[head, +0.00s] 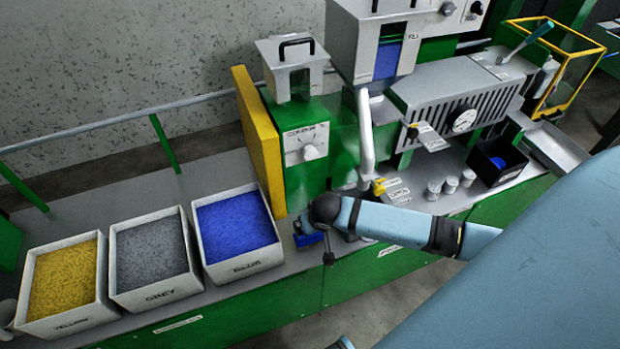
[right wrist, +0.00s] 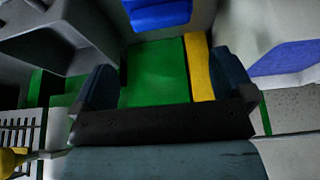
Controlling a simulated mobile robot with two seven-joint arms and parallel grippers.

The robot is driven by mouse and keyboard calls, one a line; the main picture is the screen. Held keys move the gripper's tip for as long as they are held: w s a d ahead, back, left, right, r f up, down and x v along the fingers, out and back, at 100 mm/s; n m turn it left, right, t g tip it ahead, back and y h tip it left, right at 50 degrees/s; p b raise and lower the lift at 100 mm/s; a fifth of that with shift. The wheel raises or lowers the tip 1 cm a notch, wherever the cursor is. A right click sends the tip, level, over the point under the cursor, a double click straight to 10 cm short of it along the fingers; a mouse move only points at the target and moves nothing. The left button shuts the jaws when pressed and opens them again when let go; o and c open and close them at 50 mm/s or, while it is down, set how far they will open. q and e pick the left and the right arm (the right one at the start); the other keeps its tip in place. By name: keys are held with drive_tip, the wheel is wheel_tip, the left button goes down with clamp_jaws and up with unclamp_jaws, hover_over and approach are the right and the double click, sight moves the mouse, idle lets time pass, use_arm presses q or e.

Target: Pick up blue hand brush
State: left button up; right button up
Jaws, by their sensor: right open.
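The blue hand brush (head: 309,240) lies at the front edge of the grey bench, right of the bin of blue pellets, and is partly hidden by my right gripper. My right gripper (head: 324,238) is right beside it, at the end of the light-blue arm from the right. In the right wrist view, my right gripper (right wrist: 163,72) is open, with nothing visible between its dark fingers. A blue piece that looks like the brush (right wrist: 158,14) shows at the top, beyond the fingertips. Contact cannot be told. My left gripper is not in view.
Bins of yellow (head: 65,280), grey (head: 152,252) and blue pellets (head: 234,228) stand to the left. A green machine with a yellow panel (head: 259,140) and a pipe (head: 366,130) rises behind the gripper. Small cups (head: 450,184) and a black box (head: 497,160) are to the right.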

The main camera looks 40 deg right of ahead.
drive_tip(key=x, duration=1)
drive_tip(key=shift+b, duration=0.35)
drive_tip(key=c, duration=0.7)
wheel_tip(320, 180, up, 20)
drive_tip(key=shift+p, duration=0.7)
